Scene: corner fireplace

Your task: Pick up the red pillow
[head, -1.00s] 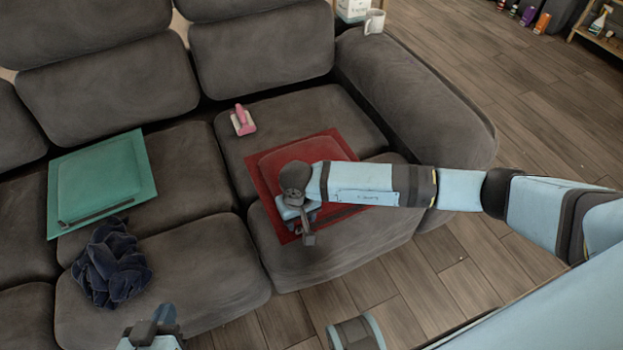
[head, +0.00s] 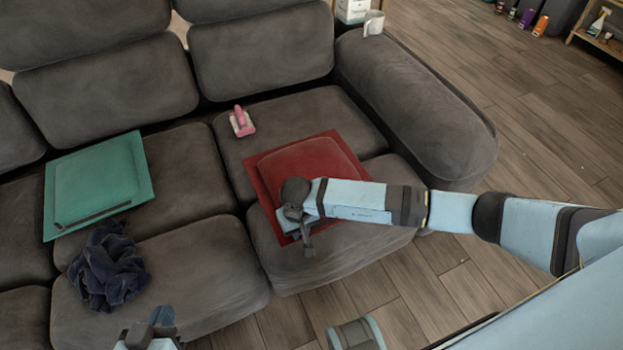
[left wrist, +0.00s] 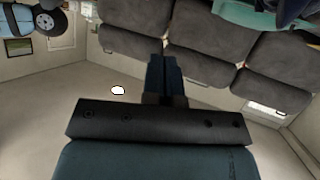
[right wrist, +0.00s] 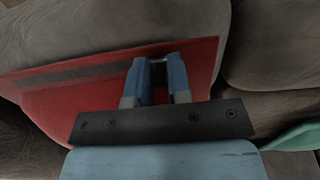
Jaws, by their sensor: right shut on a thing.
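The red pillow (head: 310,158) is square with a flat border and lies on the right sofa seat. It also fills much of the right wrist view (right wrist: 60,108). My right gripper (head: 302,238) is at the pillow's front edge and is shut on it; in the right wrist view its blue fingers (right wrist: 159,62) lie over the red cloth. The arm hides part of the pillow's front side. My left gripper (head: 150,328) is at the bottom edge of the head view, away from the pillow. In the left wrist view its fingers (left wrist: 163,65) are together and empty.
A teal pillow (head: 105,175) and a crumpled dark blue cloth (head: 108,265) lie on the seats to the left. A white mug (head: 373,22) stands by the sofa's armrest (head: 420,100). Wooden floor is open at right.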

